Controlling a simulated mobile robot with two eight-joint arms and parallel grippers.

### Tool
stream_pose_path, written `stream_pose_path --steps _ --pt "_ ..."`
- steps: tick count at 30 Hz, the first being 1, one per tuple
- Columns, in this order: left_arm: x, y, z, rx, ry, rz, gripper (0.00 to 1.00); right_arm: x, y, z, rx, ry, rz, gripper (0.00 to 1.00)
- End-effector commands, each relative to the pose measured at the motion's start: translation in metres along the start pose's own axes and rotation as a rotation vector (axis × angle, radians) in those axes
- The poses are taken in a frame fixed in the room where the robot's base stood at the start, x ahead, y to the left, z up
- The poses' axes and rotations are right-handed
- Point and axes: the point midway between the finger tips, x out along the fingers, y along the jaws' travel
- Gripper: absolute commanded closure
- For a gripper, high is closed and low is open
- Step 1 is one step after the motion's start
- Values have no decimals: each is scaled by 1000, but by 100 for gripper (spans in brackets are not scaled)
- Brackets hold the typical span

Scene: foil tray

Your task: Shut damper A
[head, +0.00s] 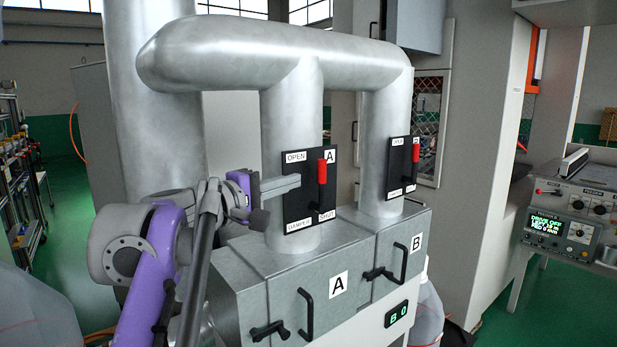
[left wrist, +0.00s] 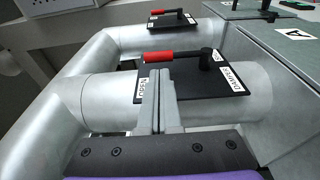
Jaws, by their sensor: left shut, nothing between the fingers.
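Damper A's black plate (head: 296,208) is on the left vertical duct, labelled OPEN at upper left and SHUT at lower right. Its lever has a red grip (head: 322,172) and stands upright, grip up. My left gripper (head: 298,181) is shut and empty, its fingertips in front of the plate, just left of the red grip. In the left wrist view the shut fingers (left wrist: 158,72) reach over the plate (left wrist: 195,83) close beside the red grip (left wrist: 158,56); I cannot tell whether they touch. The lever's black pivot end (left wrist: 206,58) is clear of the fingers. My right gripper is not in view.
Damper B's plate (head: 397,181) with an upright red grip (head: 415,153) is on the right duct. Below are grey doors with black handles (head: 306,313) and a B 0 display (head: 397,314). A large horizontal duct (head: 270,55) runs above. A control panel (head: 560,235) stands at the right.

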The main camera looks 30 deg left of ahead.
Motion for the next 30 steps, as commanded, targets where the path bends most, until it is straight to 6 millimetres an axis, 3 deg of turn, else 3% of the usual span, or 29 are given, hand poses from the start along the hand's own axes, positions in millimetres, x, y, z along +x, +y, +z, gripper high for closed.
stream_pose_path --steps 3,10,30 --pt "25 0 1 -2 -4 0 100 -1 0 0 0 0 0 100" --pt "52 0 0 -1 -1 1 100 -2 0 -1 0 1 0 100" --pt "60 4 2 6 1 -28 100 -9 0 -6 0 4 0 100"
